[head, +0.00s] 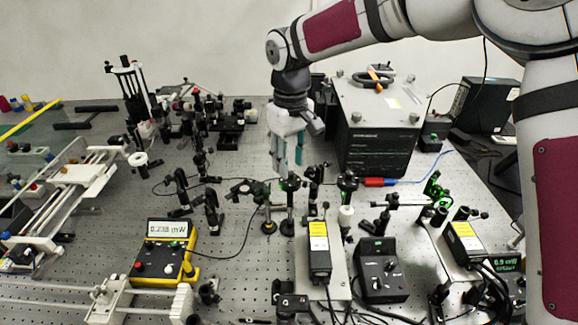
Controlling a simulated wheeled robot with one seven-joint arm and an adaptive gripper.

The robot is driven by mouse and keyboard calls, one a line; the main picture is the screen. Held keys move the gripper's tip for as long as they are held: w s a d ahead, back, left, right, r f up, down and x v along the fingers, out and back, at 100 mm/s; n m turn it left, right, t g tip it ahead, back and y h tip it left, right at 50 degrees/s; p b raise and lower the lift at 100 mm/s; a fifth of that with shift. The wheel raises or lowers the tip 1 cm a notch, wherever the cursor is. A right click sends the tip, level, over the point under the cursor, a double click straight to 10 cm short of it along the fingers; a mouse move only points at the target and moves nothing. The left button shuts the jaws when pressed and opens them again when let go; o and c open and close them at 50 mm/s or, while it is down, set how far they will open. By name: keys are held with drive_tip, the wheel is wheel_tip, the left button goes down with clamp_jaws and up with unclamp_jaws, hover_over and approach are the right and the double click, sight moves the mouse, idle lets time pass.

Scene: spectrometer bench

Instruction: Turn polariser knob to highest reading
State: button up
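My gripper (288,164) is pale with teal finger pads and points down at the middle of the bench. Its fingertips are just above and behind a black post-mounted optic (290,184) with a green glint. I cannot tell whether they touch it, or whether the fingers hold anything. The polariser knob cannot be told apart from the similar black mounts here. A yellow-cased power meter (165,252) at the lower left shows what looks like 0.238 mW on its display.
Black mounts (314,185) stand close to the right of my gripper. A large black instrument box (378,130) is behind them. A yellow-labelled box (319,250) and a black knobbed controller (380,272) sit in front. Bare perforated bench (255,265) shows between meter and boxes.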

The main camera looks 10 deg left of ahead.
sight(290, 176)
drive_tip(key=shift+f, duration=1.25)
drive_tip(key=shift+c, duration=0.6)
clamp_jaws()
drive_tip(key=m, duration=0.6)
drive_tip(key=shift+m, duration=0.3)
drive_tip(key=m, duration=0.3)
drive_tip(key=shift+s, duration=0.1)
drive_tip(key=shift+m+p, duration=0.4)
drive_tip(key=shift+m, duration=1.4)
